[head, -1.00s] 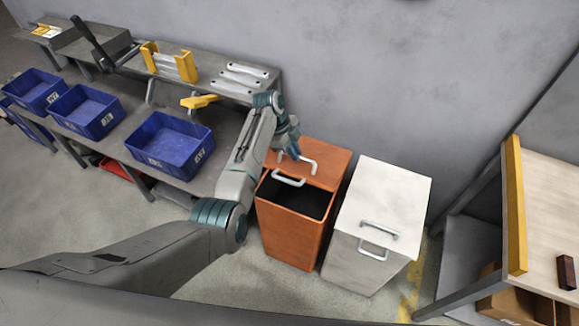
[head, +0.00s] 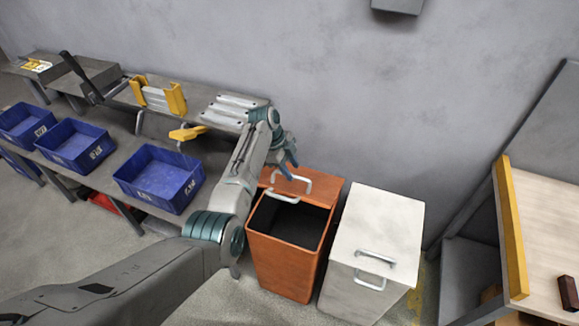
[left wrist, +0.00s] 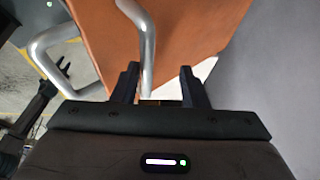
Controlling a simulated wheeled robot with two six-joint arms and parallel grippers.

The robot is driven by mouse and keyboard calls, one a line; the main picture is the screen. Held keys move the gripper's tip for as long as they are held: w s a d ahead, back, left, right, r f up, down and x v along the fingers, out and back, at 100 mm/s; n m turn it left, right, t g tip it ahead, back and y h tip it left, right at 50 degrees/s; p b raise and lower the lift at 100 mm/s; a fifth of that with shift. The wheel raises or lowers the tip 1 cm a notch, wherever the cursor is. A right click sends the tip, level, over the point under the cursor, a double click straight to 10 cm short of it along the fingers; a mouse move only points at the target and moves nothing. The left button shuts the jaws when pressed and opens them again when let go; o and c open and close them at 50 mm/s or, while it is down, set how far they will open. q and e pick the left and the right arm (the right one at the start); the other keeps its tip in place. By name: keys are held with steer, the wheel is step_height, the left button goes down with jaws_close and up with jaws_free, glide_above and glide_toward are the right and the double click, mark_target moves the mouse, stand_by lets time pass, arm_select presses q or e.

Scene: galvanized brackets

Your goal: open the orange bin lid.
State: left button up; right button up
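The orange bin (head: 284,262) stands on the floor, its dark opening partly exposed at the front. Its orange lid (head: 325,190) is tilted up toward the wall, partly open. A pale handle is on the lid (head: 303,180) and another is at the bin's front rim (head: 281,196). My left gripper (head: 290,172) is at the lid handle. In the left wrist view the fingers (left wrist: 162,82) are apart, with the lid handle's metal bar (left wrist: 148,55) between them, closer to the left finger. The orange lid (left wrist: 195,25) fills the background. My right gripper is not seen.
A white bin (head: 378,225) with its lid closed stands right beside the orange one. A bench with blue crates (head: 160,178) is at left; metal brackets (head: 235,110) lie on its shelf. A wooden-topped table (head: 550,225) is at right. The grey wall is close behind.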

arm_select(q)
steer(key=shift+w, duration=0.15)
steer(key=shift+r, duration=0.1)
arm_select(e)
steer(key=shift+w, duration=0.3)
arm_select(q)
steer(key=shift+a+r, duration=0.1)
steer(key=shift+r, duration=0.05)
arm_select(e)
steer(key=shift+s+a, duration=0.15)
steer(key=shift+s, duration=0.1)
